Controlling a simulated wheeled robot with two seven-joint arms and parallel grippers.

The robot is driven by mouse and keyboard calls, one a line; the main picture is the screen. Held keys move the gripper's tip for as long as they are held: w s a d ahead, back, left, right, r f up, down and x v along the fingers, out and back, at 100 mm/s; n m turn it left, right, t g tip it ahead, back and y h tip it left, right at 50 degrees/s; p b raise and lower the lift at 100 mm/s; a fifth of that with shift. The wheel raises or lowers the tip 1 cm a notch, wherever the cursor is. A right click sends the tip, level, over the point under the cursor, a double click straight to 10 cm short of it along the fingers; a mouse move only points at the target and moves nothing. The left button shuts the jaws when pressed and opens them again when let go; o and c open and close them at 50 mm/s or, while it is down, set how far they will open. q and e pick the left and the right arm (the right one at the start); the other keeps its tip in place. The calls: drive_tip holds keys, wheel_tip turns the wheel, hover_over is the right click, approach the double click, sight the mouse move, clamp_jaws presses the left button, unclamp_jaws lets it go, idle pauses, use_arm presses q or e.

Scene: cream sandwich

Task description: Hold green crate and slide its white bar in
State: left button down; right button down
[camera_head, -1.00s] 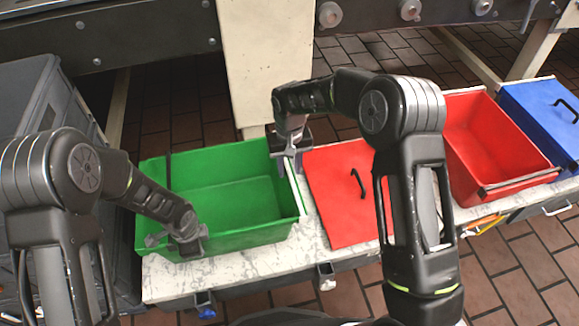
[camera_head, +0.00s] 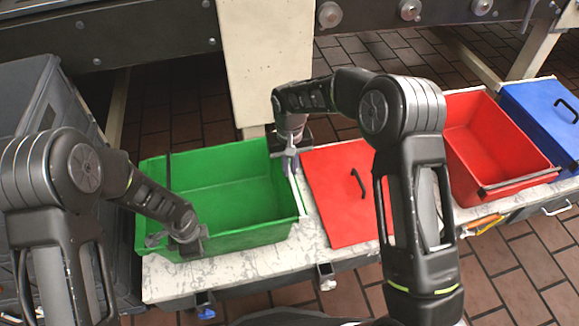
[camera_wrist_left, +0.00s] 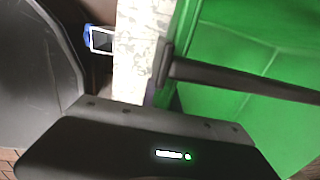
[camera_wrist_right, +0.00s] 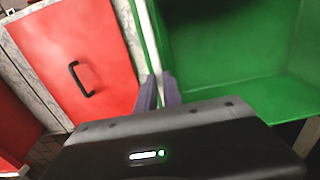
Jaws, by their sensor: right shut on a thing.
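The green crate (camera_head: 228,202) stands on the left of the marble-topped bench, open at the top; it also shows in the left wrist view (camera_wrist_left: 228,45) and right wrist view (camera_wrist_right: 235,95). Its white bar (camera_head: 297,194) lies along the crate's right rim. My right gripper (camera_head: 290,165) is at the far part of that rim, its fingers closed on the white bar (camera_wrist_right: 145,35). Whether they also pinch the crate wall is unclear. My left gripper (camera_head: 178,242) is at the crate's front left corner, against the front wall; its fingertips are mostly hidden.
A red lid with a black handle (camera_head: 338,205) lies just right of the crate. Further right are an open red crate (camera_head: 490,140) and a blue box (camera_head: 545,115). A large grey bin (camera_head: 50,85) stands at the left. A cream post (camera_head: 268,60) rises behind.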

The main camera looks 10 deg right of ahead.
idle(0.8)
drive_tip(key=a, duration=0.8)
drive_tip(key=shift+a, duration=0.25)
drive_tip(key=c, duration=1.6)
unclamp_jaws()
drive_tip(key=shift+o, duration=0.6)
wheel_tip(320, 180, up, 12)
